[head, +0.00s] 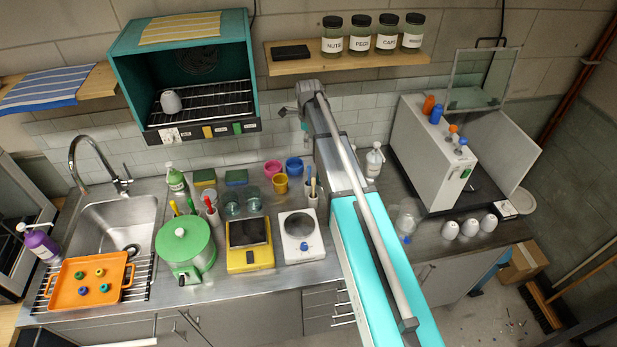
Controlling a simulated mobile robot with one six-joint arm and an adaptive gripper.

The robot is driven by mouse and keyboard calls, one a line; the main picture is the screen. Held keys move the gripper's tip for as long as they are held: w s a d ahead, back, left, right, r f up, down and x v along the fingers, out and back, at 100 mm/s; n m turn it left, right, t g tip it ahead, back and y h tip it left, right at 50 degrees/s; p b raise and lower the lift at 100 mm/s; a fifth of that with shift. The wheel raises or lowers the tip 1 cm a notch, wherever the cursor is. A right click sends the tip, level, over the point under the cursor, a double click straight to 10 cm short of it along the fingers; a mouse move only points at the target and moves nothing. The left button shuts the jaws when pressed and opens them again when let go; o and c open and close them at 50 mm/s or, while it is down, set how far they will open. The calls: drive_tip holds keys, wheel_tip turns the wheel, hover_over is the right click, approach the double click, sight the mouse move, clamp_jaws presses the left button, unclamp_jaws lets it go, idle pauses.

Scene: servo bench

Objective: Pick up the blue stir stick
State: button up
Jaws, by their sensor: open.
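A blue stick (309,173), which looks like the stir stick, stands upright in a pale cup (312,198) on the steel counter, just left of my arm. A darker stick stands in the same cup. My gripper (284,112) is small and partly hidden at the far end of my arm, in front of the tiled wall. It is open, and nothing shows in it. It is above and apart from the blue stick.
A white scale (299,237), a yellow scale (249,246) and a green pot (185,246) stand in front. Pink, blue and yellow cups (281,183) are left of the stick's cup. A jar shelf (346,65) is above; a teal oven (128,70) hangs left.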

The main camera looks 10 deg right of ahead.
sight(309, 167)
idle(0.4)
wheel_tip(309, 167, down, 9)
drive_tip(key=b, duration=0.8)
drive_tip(key=shift+r+b, duration=0.2)
drive_tip(key=shift+b, duration=0.15)
drive_tip(key=shift+f, duration=0.1)
drive_tip(key=shift+w+d+f+b, duration=0.1)
drive_tip(key=shift+f+b, duration=2.4)
drive_tip(key=shift+b, duration=0.1)
drive_tip(key=c, duration=0.8)
